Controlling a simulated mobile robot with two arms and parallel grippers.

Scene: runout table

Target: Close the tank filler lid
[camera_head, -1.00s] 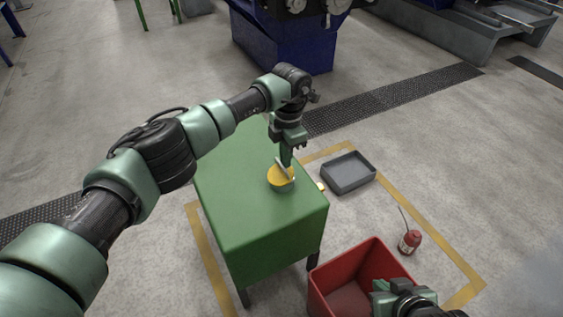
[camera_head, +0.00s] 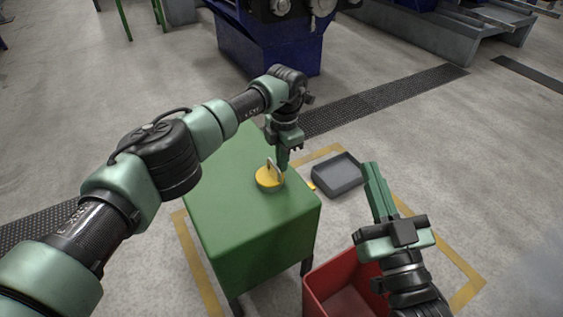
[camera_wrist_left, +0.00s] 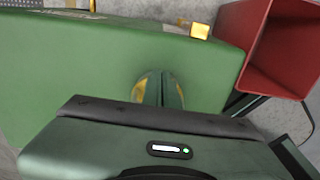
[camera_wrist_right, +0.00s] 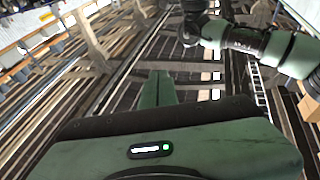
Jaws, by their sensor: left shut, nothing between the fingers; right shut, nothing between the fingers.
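The tank is a green box-shaped cabinet (camera_head: 240,215). A yellow round filler lid (camera_head: 268,180) is on its top, with a pale upright part beside the gripper. Whether the lid is fully down I cannot tell. My left gripper (camera_head: 283,168) is shut and empty, pointing down right beside the lid. In the left wrist view the fingertips (camera_wrist_left: 161,92) cover most of the yellow piece (camera_wrist_left: 139,90). My right gripper (camera_head: 370,168) is shut and empty, raised above the floor right of the cabinet; in the right wrist view its fingers (camera_wrist_right: 157,76) point at the distant ceiling.
A red open bin (camera_head: 335,275) stands right of the cabinet, below my right arm. A grey tray (camera_head: 338,177) lies on the floor behind it. A blue machine (camera_head: 268,45) stands at the back. Yellow floor lines (camera_head: 198,262) surround the cabinet.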

